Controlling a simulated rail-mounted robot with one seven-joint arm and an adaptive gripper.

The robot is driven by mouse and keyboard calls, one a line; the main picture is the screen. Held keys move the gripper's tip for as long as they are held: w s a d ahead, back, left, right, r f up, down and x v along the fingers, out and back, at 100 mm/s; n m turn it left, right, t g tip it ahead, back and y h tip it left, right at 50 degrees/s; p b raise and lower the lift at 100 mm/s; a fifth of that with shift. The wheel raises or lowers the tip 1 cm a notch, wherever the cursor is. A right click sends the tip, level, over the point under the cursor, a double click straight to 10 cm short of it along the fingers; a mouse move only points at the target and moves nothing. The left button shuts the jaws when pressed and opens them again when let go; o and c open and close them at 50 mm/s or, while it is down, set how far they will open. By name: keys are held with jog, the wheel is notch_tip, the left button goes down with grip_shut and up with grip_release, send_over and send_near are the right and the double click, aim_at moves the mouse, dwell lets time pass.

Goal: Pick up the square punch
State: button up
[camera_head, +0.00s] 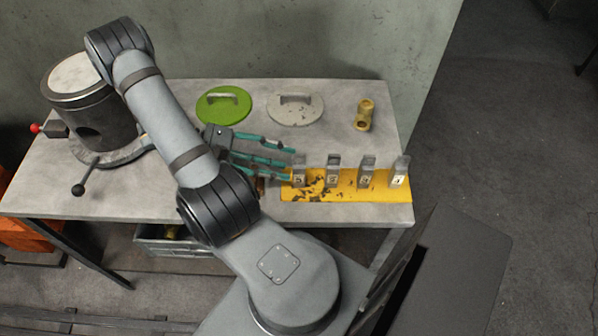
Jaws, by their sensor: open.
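Several upright grey metal blocks with pale labels stand in a row on a yellow base (350,193) at the right front of the table: a leftmost block (300,171), a second (333,172), a third (366,173) and a rightmost one (399,173). I cannot tell which, if any, is the square punch; the labels are too small to read. My gripper (290,163), with teal fingers, is open and points right, close to the leftmost block. The fingers partly overlap its left side in the picture; contact is unclear. A small brownish thing beneath the fingers is mostly hidden.
A green lid (223,106) and a grey lid (295,110) with handles lie at the back of the table (330,95). A brass fitting (364,115) stands at the back right. A dark cylindrical machine (85,120) with ball-ended levers occupies the left.

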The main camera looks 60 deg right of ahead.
aim_at(299, 169)
jog(key=p+x, duration=0.1)
jog(key=x, duration=0.3)
jog(key=shift+s+a, duration=0.1)
jog(key=shift+s, duration=0.2)
jog(key=shift+s+d+f, duration=0.25)
jog(key=shift+s+d, duration=0.05)
jog(key=shift+s, duration=0.1)
jog(key=c, duration=0.3)
jog(key=c, duration=0.8)
grip_shut()
